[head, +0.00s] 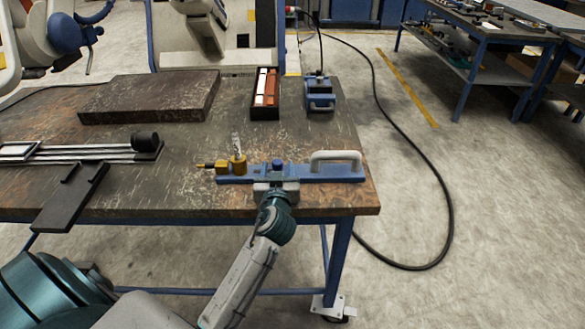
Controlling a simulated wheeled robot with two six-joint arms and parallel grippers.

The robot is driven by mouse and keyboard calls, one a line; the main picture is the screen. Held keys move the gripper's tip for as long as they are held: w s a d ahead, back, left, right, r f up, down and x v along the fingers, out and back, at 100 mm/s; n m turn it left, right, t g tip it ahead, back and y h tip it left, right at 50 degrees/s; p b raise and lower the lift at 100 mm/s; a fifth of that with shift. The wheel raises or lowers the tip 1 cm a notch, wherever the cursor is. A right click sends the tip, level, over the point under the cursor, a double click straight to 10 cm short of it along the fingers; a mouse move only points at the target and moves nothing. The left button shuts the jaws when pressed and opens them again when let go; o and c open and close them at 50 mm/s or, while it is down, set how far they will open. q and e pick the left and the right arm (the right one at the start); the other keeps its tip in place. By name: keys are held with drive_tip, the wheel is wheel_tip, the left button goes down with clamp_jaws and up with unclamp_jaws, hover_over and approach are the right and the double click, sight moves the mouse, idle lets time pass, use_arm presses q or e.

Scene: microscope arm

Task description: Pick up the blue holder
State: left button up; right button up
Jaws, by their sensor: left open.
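The long blue holder (315,176) lies across the front right of the worktable. It has a pale looped handle at its right end, a dark blue knob near its middle and a brass fitting at its left end. My left gripper (277,185) is at the holder's near edge, just below the blue knob. Its jaws are open and hold nothing firmly. I cannot tell whether the fingers touch the holder or straddle it. My right gripper is not in view.
The worktable (190,150) also bears a dark slab (150,97), a black box (265,95) with white and orange items, a blue device (320,94) and a black rail assembly (75,153). A black cable (423,160) runs over the floor at right.

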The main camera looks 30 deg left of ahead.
use_arm(q)
drive_tip(key=shift+w+a+f, duration=0.1)
drive_tip(key=shift+w+a, duration=0.2)
drive_tip(key=shift+w, duration=0.15)
clamp_jaws()
drive_tip(key=shift+r, duration=0.2)
